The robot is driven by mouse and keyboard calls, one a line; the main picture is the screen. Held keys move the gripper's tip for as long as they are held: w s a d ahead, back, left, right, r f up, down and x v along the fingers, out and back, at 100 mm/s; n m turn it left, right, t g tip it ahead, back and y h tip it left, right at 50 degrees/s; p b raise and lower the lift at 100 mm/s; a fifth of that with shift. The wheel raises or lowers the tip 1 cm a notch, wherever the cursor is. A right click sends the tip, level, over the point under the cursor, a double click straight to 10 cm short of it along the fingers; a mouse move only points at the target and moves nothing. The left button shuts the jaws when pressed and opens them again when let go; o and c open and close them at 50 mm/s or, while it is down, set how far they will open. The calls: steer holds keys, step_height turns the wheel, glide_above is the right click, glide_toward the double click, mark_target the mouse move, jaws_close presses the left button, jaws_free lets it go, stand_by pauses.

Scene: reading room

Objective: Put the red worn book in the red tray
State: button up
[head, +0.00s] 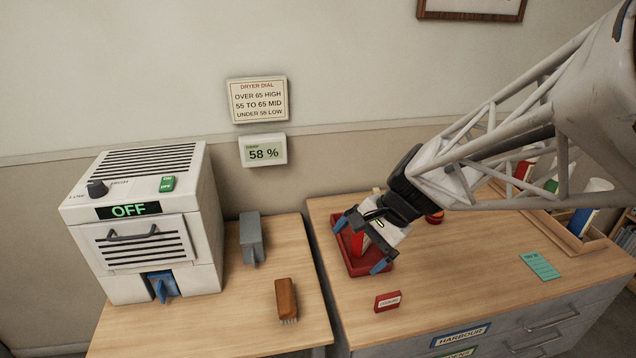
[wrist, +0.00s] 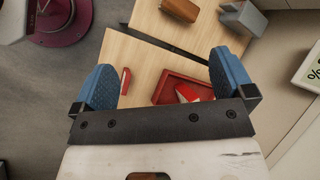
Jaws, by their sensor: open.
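The red tray (head: 355,265) lies on the right-hand wooden top, and it also shows in the wrist view (wrist: 166,88). A red book (head: 360,244) with pale parts is inside the tray's outline, and it also shows in the wrist view (wrist: 205,91). My gripper (head: 359,246) is over the tray in the head view, its two blue fingers spread wide. In the wrist view my gripper (wrist: 165,62) has nothing clamped between its fingers. The gripper hides part of the book and tray, so I cannot tell how the book rests.
A small red labelled block (head: 388,301) lies in front of the tray. A wooden organiser (head: 580,246) with books and a teal card (head: 541,266) are at the right. On the left top are a dryer (head: 150,222) reading OFF, a grey object (head: 252,236) and a brush (head: 286,299).

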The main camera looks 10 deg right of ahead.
steer(key=s+r+n+t+h, duration=0.1)
steer(key=s+r+n+h, duration=0.5)
steer(key=s+n, duration=0.4)
steer(key=shift+s+a, duration=0.2)
steer(key=shift+s, duration=1.05)
